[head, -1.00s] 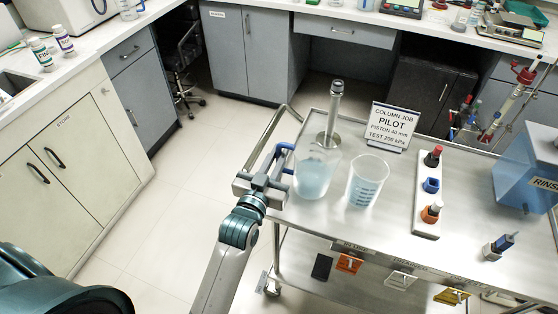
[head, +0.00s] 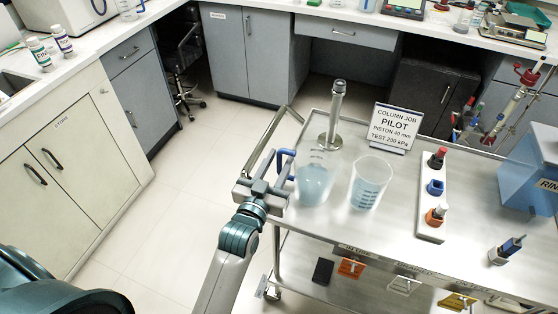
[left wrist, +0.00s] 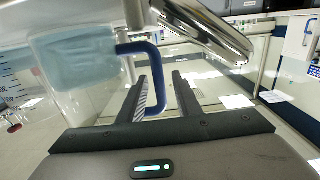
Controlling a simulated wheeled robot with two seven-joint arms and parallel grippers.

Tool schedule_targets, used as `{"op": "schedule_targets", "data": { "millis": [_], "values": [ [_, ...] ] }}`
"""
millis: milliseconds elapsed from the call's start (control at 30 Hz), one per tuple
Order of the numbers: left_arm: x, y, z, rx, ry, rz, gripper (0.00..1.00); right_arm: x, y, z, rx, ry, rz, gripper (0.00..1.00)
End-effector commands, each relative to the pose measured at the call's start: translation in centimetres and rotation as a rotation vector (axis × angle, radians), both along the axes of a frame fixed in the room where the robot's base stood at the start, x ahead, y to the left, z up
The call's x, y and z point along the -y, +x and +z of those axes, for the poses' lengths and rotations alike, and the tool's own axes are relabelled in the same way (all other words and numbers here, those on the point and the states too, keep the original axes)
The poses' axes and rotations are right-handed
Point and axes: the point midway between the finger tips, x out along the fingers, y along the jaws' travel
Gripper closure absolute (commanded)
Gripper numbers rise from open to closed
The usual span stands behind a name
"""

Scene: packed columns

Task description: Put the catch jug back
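A clear jug (head: 314,183) with pale blue liquid and a blue handle (head: 286,160) stands upright near the left end of the steel cart. My left gripper (head: 278,183) is at its handle side, just left of the jug. In the left wrist view the blue handle (left wrist: 156,75) shows between the two spread fingers (left wrist: 162,98), with gaps visible beside it. The jug's clear wall and liquid (left wrist: 80,62) fill the upper left there. A second clear graduated beaker (head: 369,184) with pale blue liquid stands just right of the jug. My right gripper is not in view.
A metal post on a round base (head: 333,120) stands close behind the jug. A sign (head: 396,127) reads "PILOT". The cart (head: 385,225) is clear between beaker and rack.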

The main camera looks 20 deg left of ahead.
Motion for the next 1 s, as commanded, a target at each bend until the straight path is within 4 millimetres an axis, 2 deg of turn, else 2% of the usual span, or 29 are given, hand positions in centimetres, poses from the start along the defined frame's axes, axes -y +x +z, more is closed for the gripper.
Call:
{"op": "schedule_targets", "data": {
  "millis": [167,367,733,867,1000],
  "values": [
    [0.0,0.0,0.3,0.001,0.0,0.0,0.69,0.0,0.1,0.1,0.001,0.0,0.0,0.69],
    [0.0,-1.5,0.1,0.0,0.0,0.0,0.69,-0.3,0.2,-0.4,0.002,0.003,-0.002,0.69],
    [-0.2,-7.6,-0.1,-0.002,0.0,0.0,0.69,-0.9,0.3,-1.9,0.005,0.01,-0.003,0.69],
    [-0.3,-9.6,0.0,-0.001,0.0,0.0,0.69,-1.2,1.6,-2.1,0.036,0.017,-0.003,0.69],
    [-0.4,-11.1,0.1,-0.001,0.001,0.0,0.69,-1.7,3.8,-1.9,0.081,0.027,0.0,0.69]
  ]
}}
